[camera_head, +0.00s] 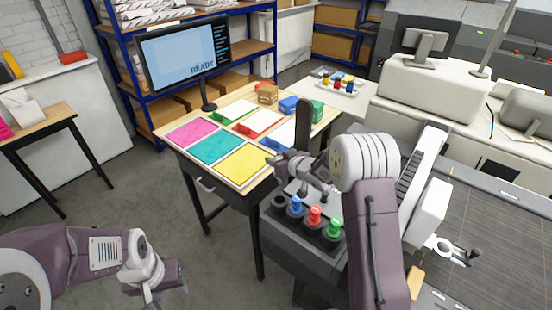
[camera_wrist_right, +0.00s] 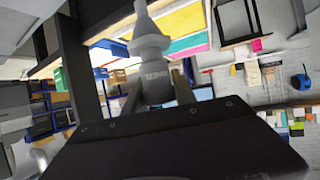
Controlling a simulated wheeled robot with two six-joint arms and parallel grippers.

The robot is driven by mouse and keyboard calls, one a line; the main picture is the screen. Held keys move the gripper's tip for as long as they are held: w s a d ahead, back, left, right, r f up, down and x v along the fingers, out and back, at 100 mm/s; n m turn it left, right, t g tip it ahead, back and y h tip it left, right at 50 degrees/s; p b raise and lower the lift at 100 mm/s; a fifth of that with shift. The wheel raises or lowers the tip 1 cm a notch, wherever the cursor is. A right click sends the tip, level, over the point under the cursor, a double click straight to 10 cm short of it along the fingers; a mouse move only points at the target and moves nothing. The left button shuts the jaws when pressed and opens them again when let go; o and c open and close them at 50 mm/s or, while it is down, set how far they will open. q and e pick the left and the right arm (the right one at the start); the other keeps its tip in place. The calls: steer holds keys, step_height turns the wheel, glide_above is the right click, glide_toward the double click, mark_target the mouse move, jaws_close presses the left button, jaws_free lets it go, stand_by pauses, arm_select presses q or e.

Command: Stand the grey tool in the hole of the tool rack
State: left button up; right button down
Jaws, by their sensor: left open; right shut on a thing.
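The grey tool (camera_wrist_right: 152,55) is held between the fingers of my right gripper (camera_wrist_right: 158,88) in the right wrist view. It has a stepped body and a narrower end pointing away from the gripper. In the head view my right gripper (camera_head: 290,165) is just behind and above the tool rack (camera_head: 285,238), partly hidden by my own wrist. The dark rack holds a blue tool (camera_head: 296,206), a red tool (camera_head: 314,215) and a green tool (camera_head: 333,228). A dark round opening shows left of the blue one. My left gripper (camera_head: 165,280) is open and empty, low at the left, away from the rack.
A table (camera_head: 160,130) behind the rack carries pink, teal and yellow panels, small bins and a monitor (camera_head: 185,55). A dark upright post (camera_head: 303,122) stands close behind my right gripper. Grey machines fill the right side.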

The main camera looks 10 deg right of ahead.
mark_target(279, 181)
step_height(279, 181, down, 5)
steer(key=b, duration=0.4)
steer(key=shift+f, duration=0.1)
steer(key=shift+f, duration=0.1)
stand_by(0.5)
steer(key=shift+f+b, duration=1.3)
steer(key=shift+f, duration=0.05)
steer(key=shift+f, duration=0.1)
steer(key=shift+f+b, duration=0.6)
steer(key=shift+f, duration=0.1)
steer(key=shift+s, duration=0.1)
steer(key=shift+f+b, duration=1.45)
steer(key=shift+f, duration=0.35)
